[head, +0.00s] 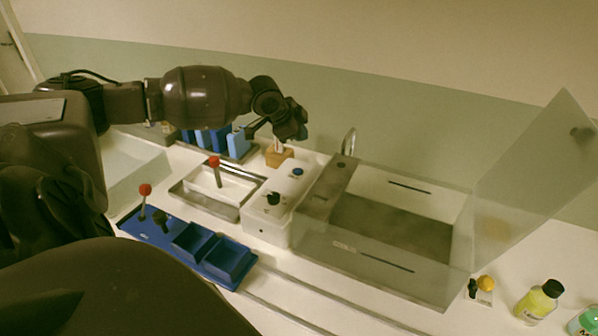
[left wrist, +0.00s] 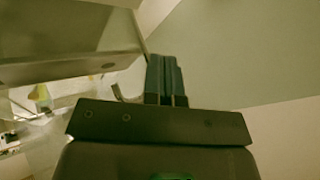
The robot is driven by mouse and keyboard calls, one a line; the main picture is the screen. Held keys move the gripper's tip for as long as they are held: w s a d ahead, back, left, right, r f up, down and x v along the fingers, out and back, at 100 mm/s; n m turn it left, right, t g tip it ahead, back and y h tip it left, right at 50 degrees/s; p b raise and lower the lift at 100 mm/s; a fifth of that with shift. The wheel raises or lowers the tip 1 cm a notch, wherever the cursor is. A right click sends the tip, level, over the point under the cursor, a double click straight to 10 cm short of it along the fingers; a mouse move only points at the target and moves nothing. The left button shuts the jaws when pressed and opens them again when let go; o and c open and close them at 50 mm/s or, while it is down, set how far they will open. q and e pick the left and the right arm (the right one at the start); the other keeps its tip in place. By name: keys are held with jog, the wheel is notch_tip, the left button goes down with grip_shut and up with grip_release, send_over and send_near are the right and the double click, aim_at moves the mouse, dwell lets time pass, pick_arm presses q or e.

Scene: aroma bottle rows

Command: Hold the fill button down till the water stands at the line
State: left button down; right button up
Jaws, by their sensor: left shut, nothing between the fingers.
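The white control box (head: 279,206) stands at the left end of a clear tank (head: 455,240). It has a blue button (head: 298,171) and a black knob (head: 273,199) on top. Dark line marks (head: 410,187) show on the tank's long walls. I cannot make out a water surface in the tank. My left gripper (head: 292,126) is above and behind the control box, apart from the button. In the left wrist view its fingers (left wrist: 165,75) are shut together with nothing between them. My right gripper is not in view.
The tank's clear lid (head: 535,175) stands open at the right. A metal tray (head: 205,196), a blue tray (head: 175,243) and a wooden block (head: 279,156) stand nearby. A yellow bottle (head: 540,302) and a green one (head: 586,321) stand at front right.

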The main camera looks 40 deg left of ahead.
pick_arm(q)
jog(key=b, duration=0.3)
send_over(300, 171)
notch_tip(300, 171, down, 6)
jog(key=shift+a, duration=0.1)
jog(key=shift+f, duration=1)
dwell(1.0)
jog(key=shift+f, duration=0.2)
jog(key=shift+f, duration=0.25)
